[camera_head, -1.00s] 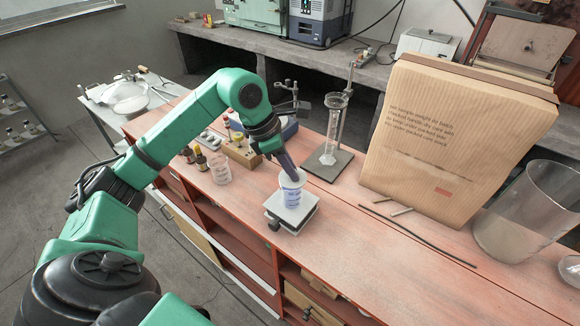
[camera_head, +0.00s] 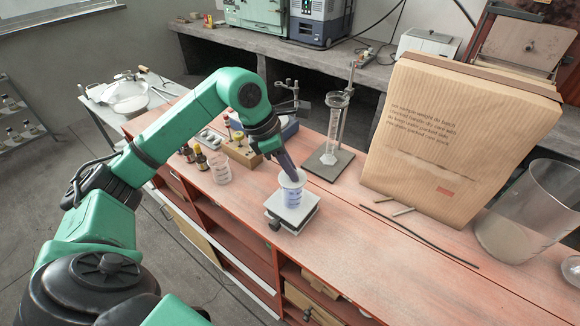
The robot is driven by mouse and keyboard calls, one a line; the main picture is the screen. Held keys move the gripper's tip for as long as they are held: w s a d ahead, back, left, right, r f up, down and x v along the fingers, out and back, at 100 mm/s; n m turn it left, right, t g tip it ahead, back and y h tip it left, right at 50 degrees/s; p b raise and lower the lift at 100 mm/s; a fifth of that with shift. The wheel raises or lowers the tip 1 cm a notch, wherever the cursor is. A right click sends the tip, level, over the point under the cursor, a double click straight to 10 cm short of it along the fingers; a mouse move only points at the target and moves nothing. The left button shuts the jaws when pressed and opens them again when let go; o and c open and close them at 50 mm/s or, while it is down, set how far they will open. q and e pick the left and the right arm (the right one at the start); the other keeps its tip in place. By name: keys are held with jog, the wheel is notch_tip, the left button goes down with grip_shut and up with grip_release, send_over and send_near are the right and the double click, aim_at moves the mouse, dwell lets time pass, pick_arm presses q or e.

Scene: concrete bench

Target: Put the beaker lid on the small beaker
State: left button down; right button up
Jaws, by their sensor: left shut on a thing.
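The small beaker (camera_head: 292,198) is clear glass with blue markings. It stands upright on a small grey platform (camera_head: 305,215) on the bench. My left gripper (camera_head: 292,178) reaches down from the upper left to the beaker's mouth. It is shut on the beaker lid, which is small, pale and mostly hidden at the rim; I cannot tell whether the lid touches the rim. My right gripper is not in view.
A second glass beaker (camera_head: 220,170) stands to the left, near brown bottles (camera_head: 200,158) and a wooden block (camera_head: 243,154). A stand with a glass cylinder (camera_head: 330,145) is behind. A big paper bag (camera_head: 455,140) and a large glass vessel (camera_head: 525,215) are right.

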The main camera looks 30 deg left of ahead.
pick_arm(q)
jog(key=shift+f, duration=0.3)
dwell(0.4)
jog(key=shift+c, duration=1.7)
grip_release()
notch_tip(320, 180, up, 7)
jog(key=p, duration=0.5)
jog(key=shift+r, duration=0.15)
